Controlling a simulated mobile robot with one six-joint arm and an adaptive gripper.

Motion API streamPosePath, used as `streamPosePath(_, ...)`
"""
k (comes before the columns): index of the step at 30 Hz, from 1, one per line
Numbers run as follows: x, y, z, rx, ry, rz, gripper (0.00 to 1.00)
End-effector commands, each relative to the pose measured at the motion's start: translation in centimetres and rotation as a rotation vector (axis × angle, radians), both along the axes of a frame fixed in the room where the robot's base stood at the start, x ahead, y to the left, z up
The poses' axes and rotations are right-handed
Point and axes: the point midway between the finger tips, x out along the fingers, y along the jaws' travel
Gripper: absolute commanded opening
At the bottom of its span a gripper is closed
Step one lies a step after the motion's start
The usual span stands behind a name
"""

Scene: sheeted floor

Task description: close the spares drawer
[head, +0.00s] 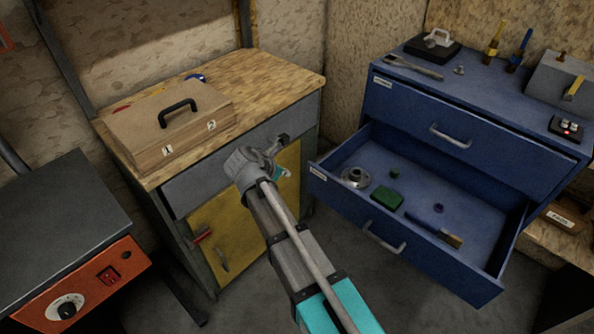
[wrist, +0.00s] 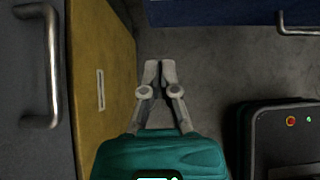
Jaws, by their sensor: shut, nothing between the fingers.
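A blue drawer (head: 400,262) stands pulled out from the lower part of the blue cabinet (head: 470,112) at right in the head view. A small label is on its front, too small to read, so I cannot confirm it is the spares drawer. Its pull handle (head: 383,238) is on the front face. Inside lie a metal flanged disc (head: 355,178), a green block (head: 387,199) and a brush (head: 437,234). My gripper (wrist: 160,72) is shut and empty, pointing down beside the yellow door. It is left of the open drawer, apart from it; my wrist mostly hides it in the head view.
A workbench (head: 275,85) with a yellow door (head: 215,235) stands left, carrying a wooden box (head: 170,125). The blue cabinet's upper drawer (head: 455,125) is shut. An orange-fronted unit (head: 90,285) is at lower left. Bare floor (wrist: 205,75) lies between bench and drawer.

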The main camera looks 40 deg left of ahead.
Motion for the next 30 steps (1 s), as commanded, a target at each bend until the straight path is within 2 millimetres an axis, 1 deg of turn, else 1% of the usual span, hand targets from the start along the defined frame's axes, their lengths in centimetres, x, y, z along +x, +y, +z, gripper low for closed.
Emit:
streamPosePath(11,1.8,0.0,-2.2,0.0,0.001,-0.001,0.0)
streamPosePath(30,6.7,-0.2,-7.1,0.001,0.001,-0.001,0.0)
